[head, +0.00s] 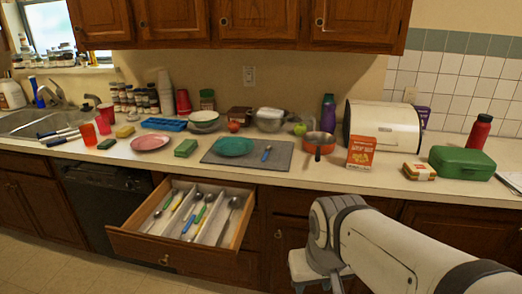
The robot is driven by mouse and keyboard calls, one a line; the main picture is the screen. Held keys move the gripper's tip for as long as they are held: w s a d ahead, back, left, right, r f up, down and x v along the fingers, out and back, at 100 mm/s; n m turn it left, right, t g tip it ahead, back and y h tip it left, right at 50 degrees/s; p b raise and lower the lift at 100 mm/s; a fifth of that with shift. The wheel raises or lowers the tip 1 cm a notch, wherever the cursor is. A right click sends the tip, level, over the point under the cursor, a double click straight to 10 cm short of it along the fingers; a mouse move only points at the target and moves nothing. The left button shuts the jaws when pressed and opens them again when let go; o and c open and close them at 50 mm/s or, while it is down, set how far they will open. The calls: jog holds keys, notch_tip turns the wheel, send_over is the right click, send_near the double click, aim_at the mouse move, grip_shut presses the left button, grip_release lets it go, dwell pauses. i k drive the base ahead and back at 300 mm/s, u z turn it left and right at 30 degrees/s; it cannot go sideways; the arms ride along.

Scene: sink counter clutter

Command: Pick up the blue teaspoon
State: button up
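A small spoon with a blue handle (267,153) lies on the grey mat (285,160) on the counter, to the right of a teal plate (233,146). The open drawer (150,243) below holds several utensils in a pale divided tray. One of them, with a blue handle (188,224), lies in a middle compartment; its head is too small to make out clearly. My arm comes in from the lower right, in front of the cabinets and right of the drawer. My gripper's fingers do not show.
An orange pan (319,143), an orange-and-white box (361,153) and a bread box (384,126) stand right of the mat. A green sponge (185,147) and pink plate (151,142) lie left of it. The drawer juts out below the counter edge.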

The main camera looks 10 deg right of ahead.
aim_at(269, 148)
jog(key=u, duration=0.05)
jog(key=i, duration=1)
jog(key=z, duration=0.05)
